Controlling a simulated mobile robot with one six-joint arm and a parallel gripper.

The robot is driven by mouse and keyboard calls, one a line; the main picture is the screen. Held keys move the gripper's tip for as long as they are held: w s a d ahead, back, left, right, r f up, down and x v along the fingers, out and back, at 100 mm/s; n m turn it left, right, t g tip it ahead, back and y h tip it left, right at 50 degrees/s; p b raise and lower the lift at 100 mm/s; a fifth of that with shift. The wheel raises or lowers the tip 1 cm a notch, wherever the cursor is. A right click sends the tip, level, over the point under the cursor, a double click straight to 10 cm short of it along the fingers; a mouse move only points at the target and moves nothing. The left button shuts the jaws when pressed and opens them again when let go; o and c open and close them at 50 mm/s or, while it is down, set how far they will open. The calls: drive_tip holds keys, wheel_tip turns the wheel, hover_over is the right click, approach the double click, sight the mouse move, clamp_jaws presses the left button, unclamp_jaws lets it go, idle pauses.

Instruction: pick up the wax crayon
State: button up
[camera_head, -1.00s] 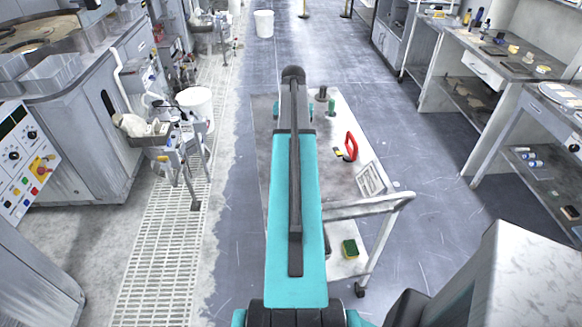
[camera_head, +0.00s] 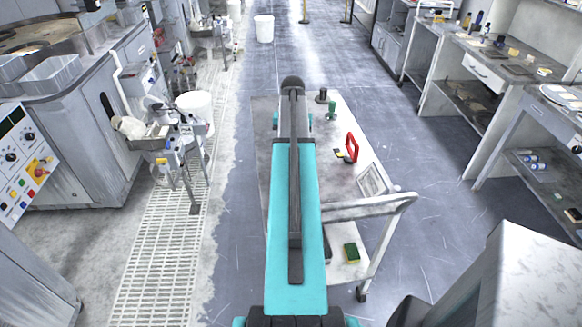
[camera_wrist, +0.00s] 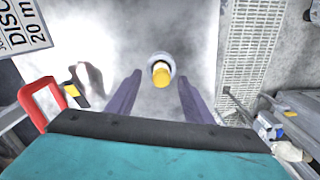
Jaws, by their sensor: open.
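A yellow cylinder with a pale grey collar around it, which looks like the wax crayon (camera_wrist: 161,74), shows nearly end-on in the wrist view. It is above the trolley's grey top, and I cannot tell how far below my fingertips. My gripper (camera_wrist: 159,79) is open, its two dark purple fingers on the left and right of the crayon. No contact between fingers and crayon can be seen. In the head view my own arm hides the gripper and the crayon.
The trolley (camera_head: 340,178) carries a red handle (camera_head: 351,147), a green piece (camera_head: 331,110), a dark cylinder (camera_head: 321,96) and a framed sheet (camera_head: 371,180).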

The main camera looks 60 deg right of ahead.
drive_tip(key=shift+a+f+b, duration=0.1)
drive_tip(key=shift+f+b, duration=0.75)
drive_tip(key=shift+f, duration=0.75)
drive_tip(key=shift+c, duration=0.5)
drive_tip(key=c, duration=1)
